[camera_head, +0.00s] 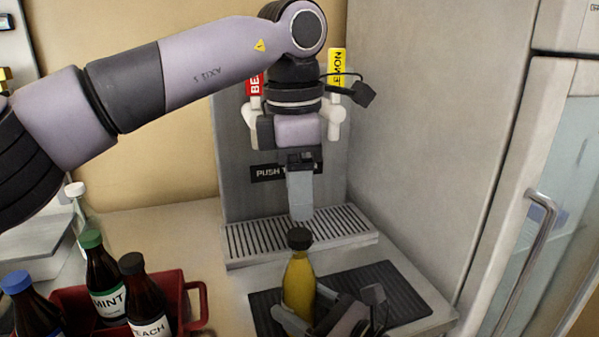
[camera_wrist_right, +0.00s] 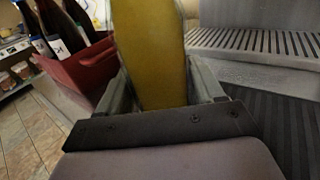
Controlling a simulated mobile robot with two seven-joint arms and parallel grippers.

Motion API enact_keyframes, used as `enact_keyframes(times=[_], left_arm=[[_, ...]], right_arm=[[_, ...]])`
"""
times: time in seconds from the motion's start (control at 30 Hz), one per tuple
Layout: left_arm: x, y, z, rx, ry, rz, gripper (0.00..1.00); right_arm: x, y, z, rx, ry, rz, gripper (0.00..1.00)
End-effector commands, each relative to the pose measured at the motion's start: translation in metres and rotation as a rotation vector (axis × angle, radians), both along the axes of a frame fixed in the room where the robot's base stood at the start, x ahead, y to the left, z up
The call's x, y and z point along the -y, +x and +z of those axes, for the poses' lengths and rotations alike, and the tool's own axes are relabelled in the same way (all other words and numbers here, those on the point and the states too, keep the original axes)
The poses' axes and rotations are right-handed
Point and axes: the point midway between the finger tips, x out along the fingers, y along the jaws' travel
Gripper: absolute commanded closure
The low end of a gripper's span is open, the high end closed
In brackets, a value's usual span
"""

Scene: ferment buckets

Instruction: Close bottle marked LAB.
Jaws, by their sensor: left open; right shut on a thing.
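A yellow bottle (camera_head: 299,283) with a black cap (camera_head: 299,239) at its top stands upright over the dark mat. No LAB marking is visible on the side I see. My right gripper (camera_head: 306,315) is shut around the bottle's lower body. In the right wrist view the bottle (camera_wrist_right: 150,55) fills the space between my right gripper's fingers (camera_wrist_right: 163,88). My left gripper (camera_head: 301,214) points straight down just above the black cap and is open. Its fingers overlap in this view, so the gap between them is hidden. I cannot tell how tightly the cap sits.
A red crate (camera_head: 196,304) at the lower left holds several dark bottles, including MINT (camera_head: 107,290) and PEACH (camera_head: 147,305). A dispenser with a slotted drip tray (camera_head: 345,228) stands behind the yellow bottle. A cabinet door handle (camera_head: 528,250) is at right.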

Motion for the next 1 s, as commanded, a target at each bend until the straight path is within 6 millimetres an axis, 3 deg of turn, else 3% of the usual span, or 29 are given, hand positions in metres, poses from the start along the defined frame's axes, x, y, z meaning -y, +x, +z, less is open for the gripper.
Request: enact_keyframes(times=[1.0], left_arm=[[0.0008, 0.0003, 0.0102, -0.069, -0.029, 1.683, 0.42]], right_arm=[[0.0001, -0.0003, -0.0015, -0.003, -0.002, 0.001, 1.00]])
